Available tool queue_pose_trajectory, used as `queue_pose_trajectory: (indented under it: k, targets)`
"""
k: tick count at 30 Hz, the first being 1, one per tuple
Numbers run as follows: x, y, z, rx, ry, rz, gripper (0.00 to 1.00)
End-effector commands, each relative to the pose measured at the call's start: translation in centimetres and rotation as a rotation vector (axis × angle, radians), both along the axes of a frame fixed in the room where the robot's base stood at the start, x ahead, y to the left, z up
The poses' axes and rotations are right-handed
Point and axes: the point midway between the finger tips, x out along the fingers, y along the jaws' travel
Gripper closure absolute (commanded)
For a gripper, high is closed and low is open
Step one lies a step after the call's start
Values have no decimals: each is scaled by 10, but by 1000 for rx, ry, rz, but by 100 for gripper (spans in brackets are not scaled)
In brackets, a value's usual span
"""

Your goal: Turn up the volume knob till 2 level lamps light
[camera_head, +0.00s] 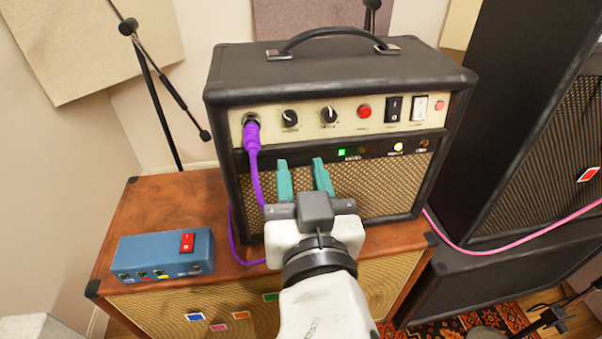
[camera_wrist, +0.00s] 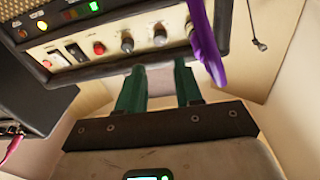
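The black amplifier (camera_head: 340,75) stands upright with a cream control panel. Two dark knobs with white pointer marks sit on it, a left knob (camera_head: 289,118) and a right knob (camera_head: 328,115); their labels are too small to read. They also show in the wrist view, the left one (camera_wrist: 160,36) nearer the purple plug. In the level lamp row (camera_head: 354,152), the leftmost lamp glows green and the others look dark. My gripper (camera_head: 301,163) is open and empty, its two teal fingers apart in front of the amplifier, below the knobs in the head view.
A purple cable (camera_head: 254,165) is plugged in left of the knobs and hangs beside my gripper. A red button (camera_head: 364,111) and two rocker switches (camera_head: 393,108) are to the right. A yellow lamp (camera_head: 398,147) is lit. A blue box (camera_head: 165,255) sits on the wooden cabinet (camera_head: 180,200).

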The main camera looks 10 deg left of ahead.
Motion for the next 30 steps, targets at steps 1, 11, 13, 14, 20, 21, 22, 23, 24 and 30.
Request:
queue_pose_trajectory:
  k: [1,11,13,14,20,21,22,23,24,30]
  targets:
    - [0,0,0,0,0,0,65]
    - [4,-4,8,-127,-22,25,65]
    - [6,-6,10,-232,-46,48,65]
    - [7,-7,11,-278,-57,57,65]
    - [9,-15,8,-523,-130,111,65]
    - [9,-16,8,-551,-141,117,65]
    - [9,-16,7,-569,-146,119,65]
    - [10,-17,6,-581,-152,121,65]
    - [10,-17,5,-591,-157,124,65]
    - [29,-9,4,-598,-162,125,65]
